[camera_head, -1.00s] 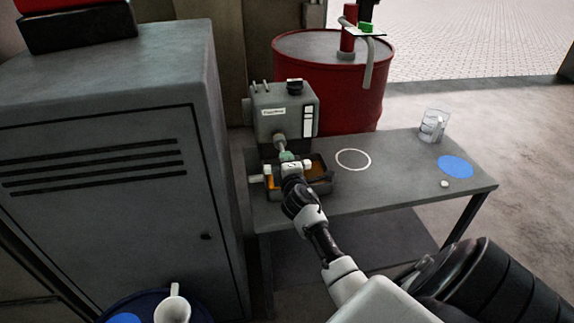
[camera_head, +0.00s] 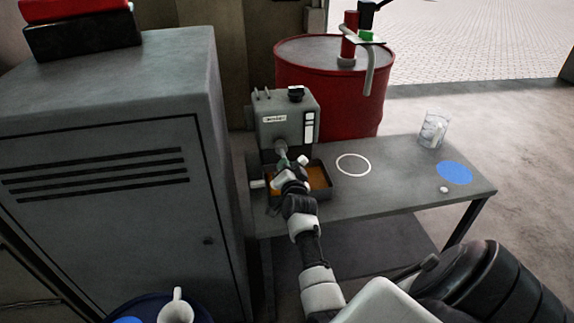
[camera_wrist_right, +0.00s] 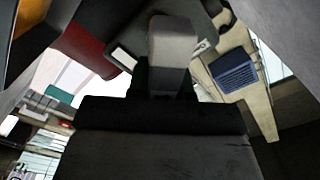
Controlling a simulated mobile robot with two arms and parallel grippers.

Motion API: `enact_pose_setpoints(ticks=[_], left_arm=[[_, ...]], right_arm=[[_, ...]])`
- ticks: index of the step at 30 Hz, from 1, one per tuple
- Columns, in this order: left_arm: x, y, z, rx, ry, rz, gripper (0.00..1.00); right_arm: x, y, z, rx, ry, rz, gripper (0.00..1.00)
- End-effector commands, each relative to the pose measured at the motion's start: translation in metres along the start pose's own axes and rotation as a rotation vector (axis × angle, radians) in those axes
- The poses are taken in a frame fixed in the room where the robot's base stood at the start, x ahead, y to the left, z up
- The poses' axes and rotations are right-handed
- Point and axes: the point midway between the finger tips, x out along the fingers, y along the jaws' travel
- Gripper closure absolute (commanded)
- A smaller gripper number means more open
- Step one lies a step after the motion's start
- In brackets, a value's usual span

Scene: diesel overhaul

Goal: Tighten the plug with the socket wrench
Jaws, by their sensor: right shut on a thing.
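The grey machine (camera_head: 286,119) stands at the back left of the bench, with a short grey pipe low on its front. My right gripper (camera_head: 288,168) is right in front of this pipe end, above the drain tray, and turned at a slant. It is shut on what I take to be the socket wrench (camera_head: 283,161), of which only a small greenish part shows against the pipe end. The plug is hidden behind the wrench and gripper. The right wrist view shows mostly dark and grey parts close to the lens, and the wrench cannot be made out there. My left gripper is out of view.
A dark tray (camera_head: 327,191) with amber liquid sits under the pipe. A grey cabinet (camera_head: 110,228) stands left, a red drum (camera_head: 335,90) behind.

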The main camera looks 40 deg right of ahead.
Motion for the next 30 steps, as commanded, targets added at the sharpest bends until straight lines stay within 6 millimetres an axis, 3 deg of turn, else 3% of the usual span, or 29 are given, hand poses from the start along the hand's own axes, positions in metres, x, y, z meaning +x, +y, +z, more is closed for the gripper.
enact_pose_setpoints(ticks=[4, 9, 17, 26, 30], left_arm=[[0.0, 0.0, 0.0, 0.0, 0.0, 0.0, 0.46], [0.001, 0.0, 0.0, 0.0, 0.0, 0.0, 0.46], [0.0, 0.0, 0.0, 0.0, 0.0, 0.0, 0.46], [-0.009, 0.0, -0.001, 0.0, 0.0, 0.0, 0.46], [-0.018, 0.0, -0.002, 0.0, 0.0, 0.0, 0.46]], right_arm=[[0.001, -0.001, -0.001, 0.342, 0.002, -0.001, 1.0], [0.001, -0.001, -0.001, 0.517, 0.002, -0.002, 1.0], [0.001, -0.001, -0.001, 0.52, 0.001, -0.002, 1.0], [-0.015, -0.001, -0.001, 0.514, 0.0, -0.002, 1.0], [-0.014, -0.003, -0.003, 0.383, 0.0, -0.002, 1.0]])
